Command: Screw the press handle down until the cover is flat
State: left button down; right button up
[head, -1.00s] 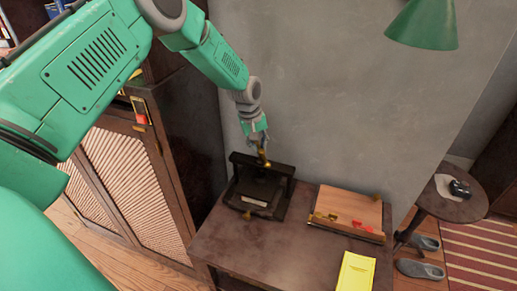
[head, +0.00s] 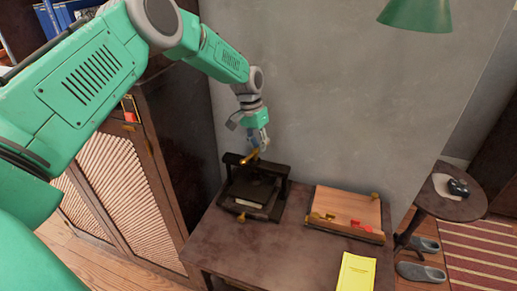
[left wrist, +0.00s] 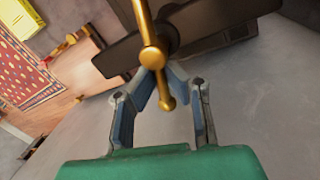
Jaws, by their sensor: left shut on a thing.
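The black press (head: 233,190) stands at the left back of the small table, with a crossbeam on two posts over a dark flat cover (head: 254,188). Its brass handle (head: 249,157) sits above the crossbeam; in the left wrist view the brass bar (left wrist: 143,22) crosses a round hub. My left gripper (head: 258,147) reaches down from above and is shut on the handle; in the left wrist view its blue fingers flank the bar's near end. The gap under the cover is too small to judge. My right gripper is not in view.
A wooden board with brass and red parts (head: 345,205) lies right of the press. A yellow booklet (head: 356,274) lies at the front of the table (head: 270,250). A dark cabinet (head: 135,200) stands close on the left, a grey wall (head: 330,100) behind.

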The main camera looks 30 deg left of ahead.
pick_arm(q)
jog(key=m, duration=0.3)
jog(key=m+b, duration=0.1)
jog(key=m, duration=0.1)
jog(key=shift+w+d+r+m+g, duration=0.15)
jog(key=shift+d+r+m+g, duration=0.15)
jog(key=shift+r+g, duration=0.1)
jog(key=m, duration=0.3)
jog(key=m+g+y, duration=0.1)
jog(key=m, duration=0.1)
jog(key=shift+s+d, duration=0.3)
jog(key=shift+d, duration=0.1)
jog(key=m, duration=0.3)
jog(key=m+y, duration=0.1)
jog(key=m, duration=0.1)
jog(key=shift+s+d+r, duration=0.15)
jog(key=shift+s, duration=0.2)
jog(key=shift+s+m+y+p, duration=0.2)
jog(key=shift+m+p, duration=0.1)
jog(key=shift+m, duration=0.8)
jog(key=shift+s+m+y+p, duration=0.2)
jog(key=shift+m+p, duration=0.05)
jog(key=shift+m, duration=0.85)
jog(key=c, duration=1.6)
grip_release()
jog(key=shift+s+f, duration=0.15)
jog(key=shift+f, duration=0.05)
